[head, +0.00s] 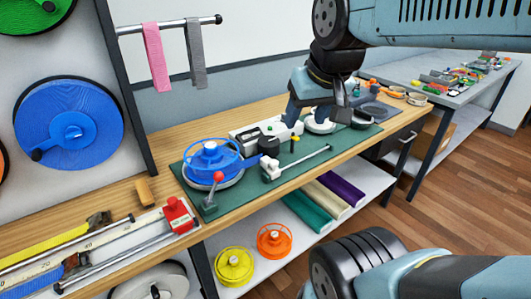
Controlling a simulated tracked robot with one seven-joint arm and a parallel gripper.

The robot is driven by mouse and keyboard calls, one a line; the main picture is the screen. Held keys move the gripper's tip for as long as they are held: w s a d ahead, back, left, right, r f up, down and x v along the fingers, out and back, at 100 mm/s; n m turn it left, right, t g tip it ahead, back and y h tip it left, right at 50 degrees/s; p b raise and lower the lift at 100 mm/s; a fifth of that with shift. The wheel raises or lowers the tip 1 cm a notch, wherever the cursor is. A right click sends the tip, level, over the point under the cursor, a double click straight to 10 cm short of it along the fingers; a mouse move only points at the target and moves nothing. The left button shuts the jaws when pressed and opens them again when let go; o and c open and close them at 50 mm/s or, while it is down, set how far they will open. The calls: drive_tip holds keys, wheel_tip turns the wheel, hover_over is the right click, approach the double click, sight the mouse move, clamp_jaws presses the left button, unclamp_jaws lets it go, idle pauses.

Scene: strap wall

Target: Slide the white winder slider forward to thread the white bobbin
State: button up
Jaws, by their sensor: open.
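My gripper (318,116) is open above the far right part of the green mat (222,203). Its fingers point down over a white round part (319,127), which looks like the white bobbin and is partly hidden by them. I cannot tell whether they touch it. A white block-shaped winder body (247,134) lies just left of the gripper. A small white block (270,171) sits at the near end of a metal rod on the mat; I cannot tell which white part is the winder slider. A blue spool (211,158) stands at the mat's left.
A red-knobbed lever (218,177) stands at the mat's front left. A white rail with a red slider (178,214) lies at lower left. Pink (155,58) and grey (195,55) straps hang behind. Yellow (234,266) and orange (274,241) spools are on the lower shelf.

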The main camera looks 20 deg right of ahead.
drive_tip(key=w+f+m+g, duration=0.3)
drive_tip(key=w+f, duration=0.1)
drive_tip(key=w, duration=0.6)
drive_tip(key=m+g, duration=0.2)
hover_over(274, 161)
wheel_tip(274, 161, down, 6)
wheel_tip(274, 161, down, 14)
drive_tip(key=shift+s+f, duration=0.1)
clamp_jaws()
idle(0.3)
